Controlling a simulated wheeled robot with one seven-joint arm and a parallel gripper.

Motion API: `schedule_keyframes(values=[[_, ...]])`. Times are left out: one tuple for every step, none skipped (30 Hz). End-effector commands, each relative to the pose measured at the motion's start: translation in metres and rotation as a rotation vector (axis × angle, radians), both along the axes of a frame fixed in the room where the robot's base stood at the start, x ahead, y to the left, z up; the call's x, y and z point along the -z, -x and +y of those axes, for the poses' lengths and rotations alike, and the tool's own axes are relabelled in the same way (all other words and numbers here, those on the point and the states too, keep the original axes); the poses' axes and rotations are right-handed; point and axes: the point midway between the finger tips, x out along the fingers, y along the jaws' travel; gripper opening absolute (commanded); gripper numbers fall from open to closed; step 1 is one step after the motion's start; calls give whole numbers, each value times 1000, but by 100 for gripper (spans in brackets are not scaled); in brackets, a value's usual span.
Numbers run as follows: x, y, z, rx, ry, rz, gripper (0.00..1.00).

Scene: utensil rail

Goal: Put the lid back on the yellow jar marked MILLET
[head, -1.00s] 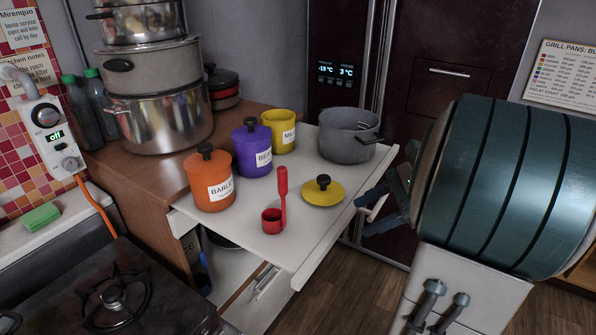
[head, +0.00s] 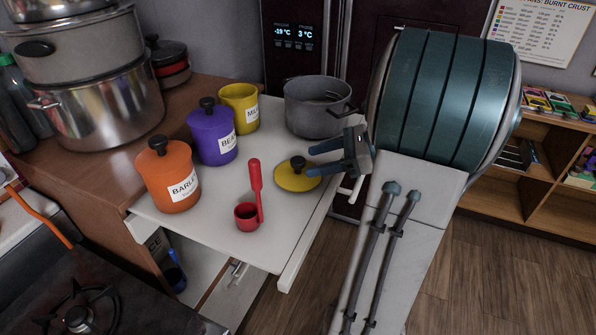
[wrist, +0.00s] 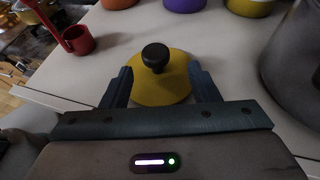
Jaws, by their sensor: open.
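The yellow jar (head: 238,108) with a label starting "MIL" stands lidless at the back of the pull-out board; its lower part shows in the wrist view (wrist: 250,7). The yellow lid (head: 297,178) with a black knob lies flat on the board, knob up, in front of the grey pot. My gripper (head: 316,158) is open at the right of the lid, fingers pointing left toward it. In the wrist view the lid (wrist: 160,88) lies ahead between the two fingertips (wrist: 160,80), with its knob standing a little beyond them. I cannot tell whether the fingers touch it.
A purple jar (head: 212,137) and an orange BARLEY jar (head: 168,178), both lidded, stand left of the yellow jar. A red scoop (head: 248,215) lies left of the lid. A grey pot (head: 313,110) stands behind it. The white board's (head: 255,250) front is clear.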

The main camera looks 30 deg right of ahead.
Motion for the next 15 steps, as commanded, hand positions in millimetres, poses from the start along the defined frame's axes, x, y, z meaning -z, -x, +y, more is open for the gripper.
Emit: schedule_keyframes(values=[[1, -2, 5, -1, -1, 1, 55], [2, -3, 9, -2, -2, 1, 55], [4, -6, 15, -4, -1, 1, 55], [5, -8, 19, -3, -2, 1, 55], [7, -10, 23, -3, -3, 2, 55], [9, -13, 28, -3, -1, 2, 55], [11, -15, 31, -4, -2, 2, 55], [13, -17, 34, -3, -1, 2, 55], [15, -19, 37, -2, -1, 2, 55], [15, -20, 38, -3, -1, 1, 55], [16, -21, 40, -3, -1, 1, 55], [17, -22, 40, -2, 0, 1, 55], [17, -22, 41, -2, 1, 0, 55], [17, -22, 41, -1, 1, 0, 55], [17, -22, 41, -1, 1, 0, 55]])
